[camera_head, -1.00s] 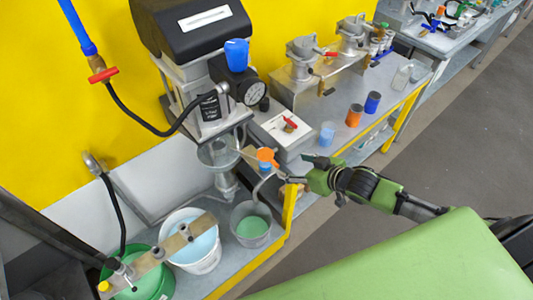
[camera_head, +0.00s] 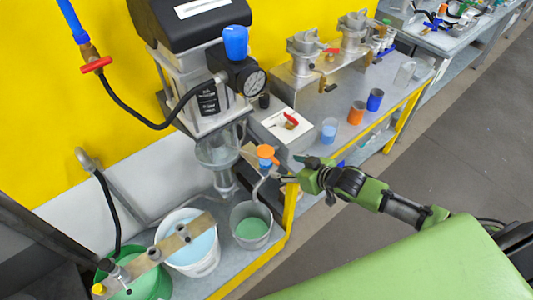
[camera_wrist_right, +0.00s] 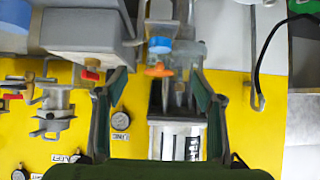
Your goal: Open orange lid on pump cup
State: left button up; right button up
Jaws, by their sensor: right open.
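The orange lid (camera_head: 267,152) is on the small blue pump cup (camera_head: 265,164), beside the clear funnel of the pump machine. The lid's flat orange top seems to cover the cup. My right gripper (camera_head: 287,172) comes in from the right, open, with its tips just right of and a little below the cup. In the right wrist view the lid (camera_wrist_right: 158,70) and the blue cup (camera_wrist_right: 160,46) show between the two spread fingers, apart from both. The gripper holds nothing. My left gripper is not in view.
The pump machine with its gauge (camera_head: 254,83) stands left of the cup. A metal bucket with green contents (camera_head: 251,228) and a white bucket (camera_head: 196,256) stand below. A blue-filled beaker (camera_head: 329,131) and an orange jar (camera_head: 356,113) stand on the bench to the right.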

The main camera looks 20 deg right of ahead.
aim_at(279, 163)
jog(key=b+x, duration=0.2)
jog(key=x, duration=0.2)
jog(key=shift+w+f+b, duration=0.15)
jog(key=shift+w+b, duration=0.1)
jog(key=shift+b, duration=0.15)
jog(key=c, duration=1.5)
jog(key=shift+c, duration=0.2)
